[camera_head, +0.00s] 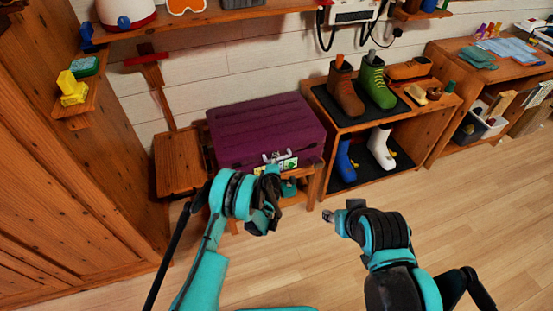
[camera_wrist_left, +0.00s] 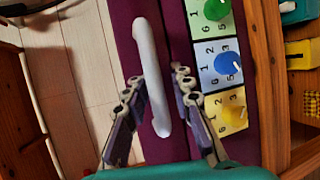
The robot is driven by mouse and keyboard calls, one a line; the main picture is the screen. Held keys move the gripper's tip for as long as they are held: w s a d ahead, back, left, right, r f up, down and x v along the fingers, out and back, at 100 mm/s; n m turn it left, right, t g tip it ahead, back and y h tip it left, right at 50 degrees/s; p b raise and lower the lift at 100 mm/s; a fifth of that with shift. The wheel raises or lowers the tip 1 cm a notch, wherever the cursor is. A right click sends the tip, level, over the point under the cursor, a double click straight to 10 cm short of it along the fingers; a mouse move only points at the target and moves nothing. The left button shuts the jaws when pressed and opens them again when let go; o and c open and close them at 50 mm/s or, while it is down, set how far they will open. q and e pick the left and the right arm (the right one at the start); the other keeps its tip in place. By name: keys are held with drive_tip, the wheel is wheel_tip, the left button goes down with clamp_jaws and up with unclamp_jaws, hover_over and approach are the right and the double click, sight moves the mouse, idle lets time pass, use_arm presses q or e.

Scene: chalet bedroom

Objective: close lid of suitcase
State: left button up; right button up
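The purple suitcase (camera_head: 262,125) lies on a low wooden stand, and its lid looks down flat in the head view. Its pale handle (camera_wrist_left: 150,75) is on the front side. Green, blue and yellow numbered dials (camera_wrist_left: 228,66) sit beside the handle in the left wrist view. My left gripper (camera_wrist_left: 155,90) is open, with one finger on each side of the handle. In the head view my left gripper (camera_head: 270,178) is at the suitcase's front and hides part of it. My right gripper (camera_head: 330,216) is over the floor, apart from the suitcase; its finger gap is unclear.
A wooden shoe rack (camera_head: 325,160) with boots stands close to the suitcase's right. A wooden chair (camera_head: 180,163) is at its left, beside a large wooden cabinet (camera_head: 75,190). A desk (camera_head: 470,78) stands at the far right. The floor in front is clear.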

use_arm(q)
wheel_tip(320, 180, up, 10)
idle(0.4)
drive_tip(key=shift+f, duration=0.15)
drive_tip(key=shift+s+a+f, duration=0.3)
drive_tip(key=shift+s+f, duration=0.15)
drive_tip(key=shift+f, duration=0.3)
drive_tip(key=shift+s+a+f, duration=0.3)
drive_tip(key=shift+s+f, duration=0.15)
drive_tip(key=shift+f, duration=0.35)
drive_tip(key=shift+s+a+f, duration=0.3)
drive_tip(key=shift+s+f, duration=0.15)
drive_tip(key=shift+f, duration=0.3)
